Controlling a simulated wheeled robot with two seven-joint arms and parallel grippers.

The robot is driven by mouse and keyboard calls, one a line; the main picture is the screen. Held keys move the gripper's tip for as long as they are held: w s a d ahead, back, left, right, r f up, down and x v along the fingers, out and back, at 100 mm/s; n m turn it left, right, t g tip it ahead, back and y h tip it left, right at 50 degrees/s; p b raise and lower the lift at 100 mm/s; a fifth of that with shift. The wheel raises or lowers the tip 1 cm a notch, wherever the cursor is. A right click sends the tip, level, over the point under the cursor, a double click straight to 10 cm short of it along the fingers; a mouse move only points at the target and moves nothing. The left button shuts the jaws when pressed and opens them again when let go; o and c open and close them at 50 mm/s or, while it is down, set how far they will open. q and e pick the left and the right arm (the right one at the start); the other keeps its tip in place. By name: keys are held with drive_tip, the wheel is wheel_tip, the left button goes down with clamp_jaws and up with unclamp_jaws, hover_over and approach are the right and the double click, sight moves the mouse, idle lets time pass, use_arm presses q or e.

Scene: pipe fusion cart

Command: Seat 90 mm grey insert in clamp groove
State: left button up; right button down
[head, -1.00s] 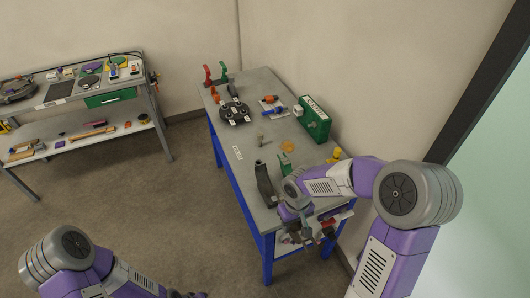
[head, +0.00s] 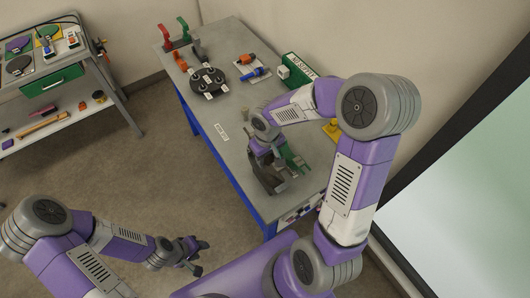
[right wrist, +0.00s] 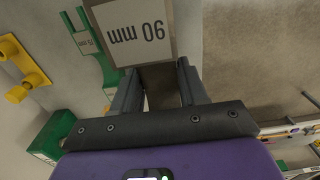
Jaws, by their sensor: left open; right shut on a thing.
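The grey insert (head: 267,180) is a dark curved piece at the near end of the cart top. Its pale face (right wrist: 135,30), marked "90 mm", shows at the top of the right wrist view. My right gripper (right wrist: 158,76) is shut on it; in the head view this gripper (head: 264,158) is at its upper part and partly hides it. I cannot tell whether the insert still touches the cart top. My left gripper (head: 202,257) is open and empty over the floor, left of the cart. I cannot clearly make out the clamp groove.
A green "75 mm" piece (right wrist: 92,45) stands close beside the insert. The cart top's left middle is clear.

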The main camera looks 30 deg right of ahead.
wheel_tip(320, 180, down, 6)
drive_tip(key=b, duration=0.5)
drive_tip(key=shift+r+b, duration=0.2)
drive_tip(key=shift+b, duration=0.1)
idle(1.2)
drive_tip(key=shift+f+b, duration=1.85)
drive_tip(key=shift+b, duration=0.05)
drive_tip(key=c, duration=0.5)
unclamp_jaws()
drive_tip(key=shift+r+p, duration=0.8)
drive_tip(key=shift+r, duration=3)
